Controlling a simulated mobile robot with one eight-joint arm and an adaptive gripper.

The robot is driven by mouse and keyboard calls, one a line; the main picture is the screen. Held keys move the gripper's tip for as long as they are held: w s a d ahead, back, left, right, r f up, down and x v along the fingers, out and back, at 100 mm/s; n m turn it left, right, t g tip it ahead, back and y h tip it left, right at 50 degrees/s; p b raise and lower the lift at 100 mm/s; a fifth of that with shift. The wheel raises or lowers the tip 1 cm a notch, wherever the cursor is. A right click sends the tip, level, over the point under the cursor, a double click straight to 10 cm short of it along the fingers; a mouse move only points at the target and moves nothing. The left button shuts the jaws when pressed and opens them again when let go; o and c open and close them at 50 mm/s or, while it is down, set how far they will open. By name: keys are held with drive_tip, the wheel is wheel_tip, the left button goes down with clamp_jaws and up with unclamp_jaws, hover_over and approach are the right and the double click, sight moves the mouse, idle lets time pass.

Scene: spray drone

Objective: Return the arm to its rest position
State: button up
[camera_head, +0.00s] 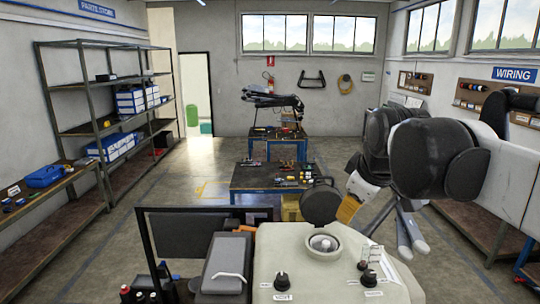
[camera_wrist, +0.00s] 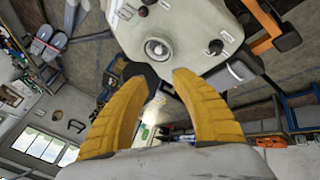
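My arm reaches in from the right in the head view, with dark joints and a pale link. In the head view the lid (camera_head: 321,203) stands raised behind the filler opening (camera_head: 322,243).
Knobs (camera_head: 281,280) and small clear tubes (camera_head: 370,258) stand on the tank top. A blue workbench (camera_head: 260,183) with tools is behind it. Shelves (camera_head: 90,130) line the left wall, a bench (camera_head: 475,222) the right. Open floor (camera_head: 190,205) lies to the left.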

drive_tip(key=s+f+m, duration=0.9)
drive_tip(key=s+f, duration=0.7)
drive_tip(key=s, duration=0.3)
wheel_tip(320, 180, down, 42)
drive_tip(key=b, duration=4.2)
drive_tip(key=w+r+p, duration=0.1)
drive_tip(key=r+p, duration=0.2)
drive_tip(key=w+r+p, duration=0.1)
drive_tip(key=r+p, duration=0.1)
drive_tip(key=shift+w+r, duration=0.15)
drive_tip(key=shift+w, duration=0.15)
